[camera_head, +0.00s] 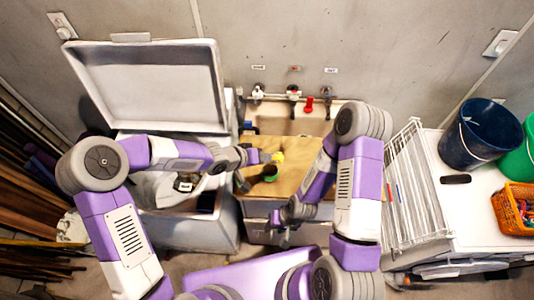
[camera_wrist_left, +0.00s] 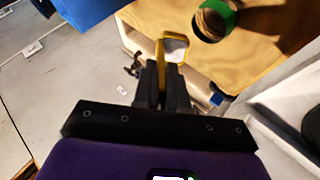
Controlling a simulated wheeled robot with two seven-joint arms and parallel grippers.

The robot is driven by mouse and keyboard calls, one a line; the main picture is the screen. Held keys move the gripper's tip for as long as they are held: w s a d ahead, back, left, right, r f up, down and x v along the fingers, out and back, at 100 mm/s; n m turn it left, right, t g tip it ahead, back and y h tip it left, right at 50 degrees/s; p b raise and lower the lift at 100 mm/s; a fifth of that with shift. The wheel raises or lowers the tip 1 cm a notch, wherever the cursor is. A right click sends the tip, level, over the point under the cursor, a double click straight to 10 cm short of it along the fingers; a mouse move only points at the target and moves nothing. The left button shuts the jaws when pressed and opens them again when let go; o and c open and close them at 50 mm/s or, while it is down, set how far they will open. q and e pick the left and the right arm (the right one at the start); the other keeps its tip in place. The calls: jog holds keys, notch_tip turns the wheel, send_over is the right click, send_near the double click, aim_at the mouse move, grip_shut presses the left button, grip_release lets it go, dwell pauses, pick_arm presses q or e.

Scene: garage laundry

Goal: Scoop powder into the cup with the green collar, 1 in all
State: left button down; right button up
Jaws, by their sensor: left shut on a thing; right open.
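The cup with the green collar (camera_head: 270,177) stands on the wooden board (camera_head: 291,178) in the head view. In the left wrist view the cup (camera_wrist_left: 213,20) is at the top, its green collar around its mouth. My left gripper (camera_head: 264,157) is shut on a yellow scoop (camera_head: 278,157), just behind the cup in the head view. In the left wrist view the scoop (camera_wrist_left: 174,47) shows pale contents inside its yellow rim, beside the cup and apart from it. My right gripper (camera_head: 278,217) is open, low in front of the board; its fingertips are hard to make out.
A large open white lid (camera_head: 145,85) stands at the left. A sink with taps (camera_head: 293,92) is behind the board. A white wire rack (camera_head: 408,190), a dark blue bucket (camera_head: 480,135), a green bucket (camera_head: 520,155) and an orange basket (camera_head: 513,208) are at the right.

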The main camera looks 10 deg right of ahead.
pick_arm(q)
jog(key=s+a+f+t+h+b, duration=0.1)
jog(key=a+f+h+b, duration=0.3)
jog(key=b, duration=0.8)
jog(key=shift+s+a+f+t+h+b, duration=0.25)
jog(key=shift+f+t+h, duration=0.4)
jog(key=shift+h, duration=0.75)
jog(key=shift+d+r+t, duration=0.1)
jog(key=shift+r+t, duration=0.1)
jog(key=shift+t, duration=0.05)
